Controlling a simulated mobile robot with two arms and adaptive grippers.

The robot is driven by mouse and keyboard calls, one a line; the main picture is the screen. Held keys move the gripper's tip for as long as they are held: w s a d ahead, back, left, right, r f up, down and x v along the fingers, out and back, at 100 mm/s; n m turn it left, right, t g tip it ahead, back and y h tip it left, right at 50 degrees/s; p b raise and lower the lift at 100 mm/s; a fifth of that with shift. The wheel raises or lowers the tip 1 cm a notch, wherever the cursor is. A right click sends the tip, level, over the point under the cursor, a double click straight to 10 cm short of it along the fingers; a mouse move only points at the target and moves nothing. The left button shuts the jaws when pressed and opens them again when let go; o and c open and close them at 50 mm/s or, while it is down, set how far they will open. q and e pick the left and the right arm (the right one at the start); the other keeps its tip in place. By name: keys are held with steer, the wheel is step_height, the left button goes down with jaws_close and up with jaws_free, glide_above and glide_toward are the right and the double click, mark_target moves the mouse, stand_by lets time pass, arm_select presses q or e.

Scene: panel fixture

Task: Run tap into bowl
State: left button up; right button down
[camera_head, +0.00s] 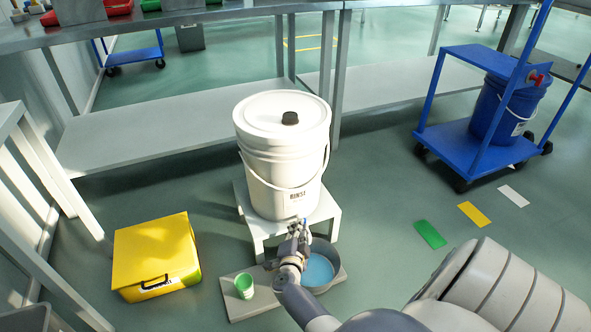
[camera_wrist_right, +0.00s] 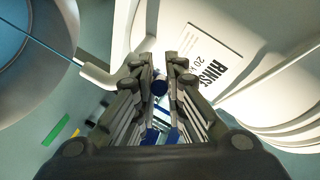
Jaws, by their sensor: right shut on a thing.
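A white bucket (camera_head: 283,150) with a black cap and a "RINSE" label stands upright on a white stool (camera_head: 262,228). A grey bowl (camera_head: 337,279) with blue liquid in it sits low in front of the stool. My right gripper (camera_head: 299,228) is at the tap, low on the bucket's front. In the right wrist view my right gripper's fingers close on the blue tap handle (camera_wrist_right: 160,86). The pale spout (camera_wrist_right: 100,76) beside them points towards the bowl (camera_wrist_right: 88,35). My left gripper is not in view.
A yellow box (camera_head: 156,257) is on the floor to the left. Steel benches (camera_head: 190,132) stand behind. A blue trolley (camera_head: 470,150) carries a blue bucket (camera_head: 505,108) at the right.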

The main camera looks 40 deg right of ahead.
steer(key=shift+s+d+n+t+y+p, duration=0.15)
steer(key=shift+s+n+t+y+p, duration=0.2)
steer(key=shift+n+t+y, duration=0.25)
steer(key=c, duration=1.7)
jaws_free()
steer(key=shift+o, duration=0.2)
steer(key=v, duration=1.2)
steer(key=shift+d, duration=0.15)
steer(key=shift+s, duration=0.15)
